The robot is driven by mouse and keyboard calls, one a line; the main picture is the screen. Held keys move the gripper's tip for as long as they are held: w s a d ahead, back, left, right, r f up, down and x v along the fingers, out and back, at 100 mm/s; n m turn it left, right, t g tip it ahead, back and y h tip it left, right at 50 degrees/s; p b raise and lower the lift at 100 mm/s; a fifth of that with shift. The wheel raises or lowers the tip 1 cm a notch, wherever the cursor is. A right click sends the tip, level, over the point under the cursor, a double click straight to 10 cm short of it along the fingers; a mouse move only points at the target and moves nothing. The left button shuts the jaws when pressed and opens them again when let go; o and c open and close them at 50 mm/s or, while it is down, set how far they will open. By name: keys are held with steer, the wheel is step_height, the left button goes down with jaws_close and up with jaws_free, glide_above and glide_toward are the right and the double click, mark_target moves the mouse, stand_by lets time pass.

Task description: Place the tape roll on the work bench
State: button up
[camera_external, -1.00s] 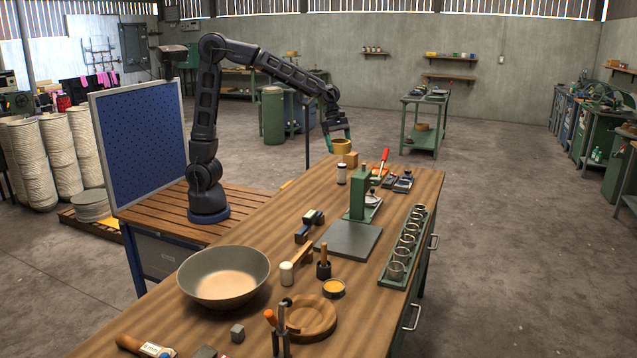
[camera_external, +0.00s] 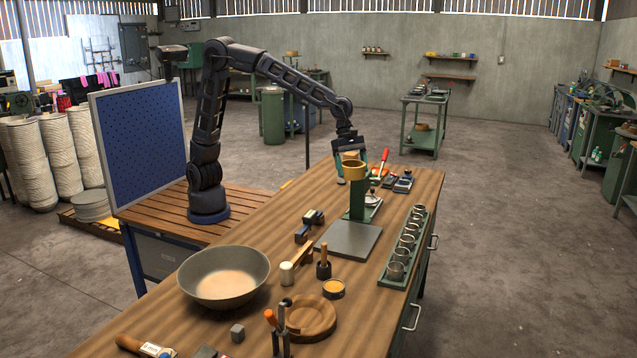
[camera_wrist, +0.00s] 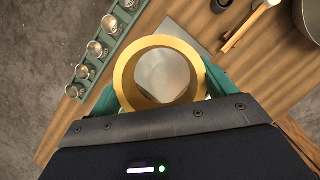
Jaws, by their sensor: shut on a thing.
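My gripper (camera_external: 352,163) is shut on the yellow tape roll (camera_external: 354,172). It holds the roll above the wooden work bench (camera_external: 300,230), in front of the top of the green press in the external view. In the wrist view the tape roll (camera_wrist: 128,72) sits between the teal fingers with its hole facing the camera. A metal plate shows through the hole. The roll hides part of the press's upper end in the external view.
The green press (camera_external: 358,200) and its grey plate (camera_external: 348,241) stand mid-bench. A green rack of metal cups (camera_external: 398,270) runs along the right edge. A large bowl (camera_external: 222,278), mallet, tin and wooden dish crowd the near part. Bare wood lies left of the press.

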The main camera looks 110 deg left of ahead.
mark_target(352, 238)
steer(key=f, duration=2.4)
steer(key=shift+a+f, duration=0.2)
steer(key=shift+f, duration=0.2)
steer(key=shift+s+f, duration=0.1)
steer(key=o, duration=0.9)
